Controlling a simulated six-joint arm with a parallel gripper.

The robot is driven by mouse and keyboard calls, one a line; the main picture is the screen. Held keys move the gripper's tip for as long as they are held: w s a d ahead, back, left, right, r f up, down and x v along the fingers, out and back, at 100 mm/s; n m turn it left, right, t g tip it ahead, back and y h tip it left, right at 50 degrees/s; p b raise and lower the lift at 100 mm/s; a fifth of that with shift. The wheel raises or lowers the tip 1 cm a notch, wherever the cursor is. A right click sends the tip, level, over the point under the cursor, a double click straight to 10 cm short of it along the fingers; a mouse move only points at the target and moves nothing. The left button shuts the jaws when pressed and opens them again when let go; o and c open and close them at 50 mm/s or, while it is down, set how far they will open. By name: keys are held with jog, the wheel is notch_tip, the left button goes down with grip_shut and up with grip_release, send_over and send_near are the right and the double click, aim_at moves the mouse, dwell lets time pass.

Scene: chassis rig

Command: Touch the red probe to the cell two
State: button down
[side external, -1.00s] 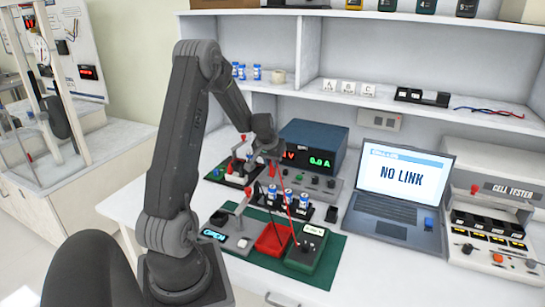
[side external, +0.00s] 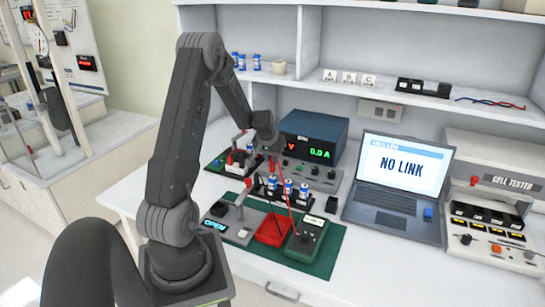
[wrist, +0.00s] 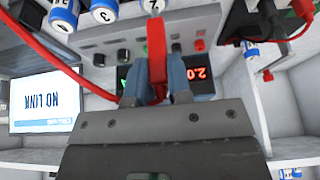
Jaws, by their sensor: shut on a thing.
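My gripper (wrist: 157,82) is shut on the red probe (wrist: 157,45), which stands between its two blue-grey fingers in the wrist view. In the side view, my gripper (side external: 268,146) is just behind and above the row of cells, with the red probe partly hidden there. Three blue-and-white cells stand upright in a black holder. Cell two (side external: 288,187) is the middle one; it also shows at the top of the wrist view (wrist: 103,12), between cell one (wrist: 62,18) and cell three (wrist: 152,5). The probe appears apart from cell two; its tip is unclear.
A blue power supply (side external: 314,135) stands behind the cells. A red tray (side external: 274,229) and a green meter (side external: 307,238) lie in front on a green mat (side external: 324,262). A laptop (side external: 402,165) reading "NO LINK" is to the right. A red lead (wrist: 45,50) crosses the wrist view.

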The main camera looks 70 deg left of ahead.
jog(key=shift+f, duration=0.45)
dwell(0.3)
jog(key=shift+r, duration=0.15)
dwell(0.8)
jog(key=shift+r, duration=2.9)
